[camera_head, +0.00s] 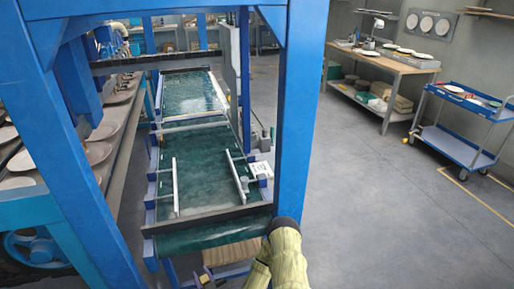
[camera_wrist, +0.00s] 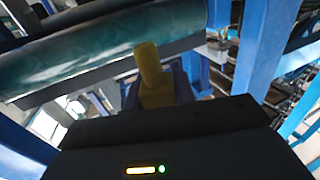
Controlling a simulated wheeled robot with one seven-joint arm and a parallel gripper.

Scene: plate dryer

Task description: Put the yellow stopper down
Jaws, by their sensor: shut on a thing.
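The yellow stopper (camera_wrist: 149,66) stands up between the fingers of my gripper (camera_wrist: 159,92) in the wrist view. It has a rounded top and a wider lower part. My gripper is shut on this lower part, and the rounded top sticks out beyond the fingers. The stopper is close to a green roller or belt end, with no clear contact visible.
A blue post (camera_head: 296,110) rises right by my arm. The green conveyor belt (camera_head: 205,185) with metal rails lies left of it. Plates (camera_head: 97,152) line a rack at the left. A wooden workbench (camera_head: 385,65) and a blue cart (camera_head: 455,145) stand at the right. The floor between is clear.

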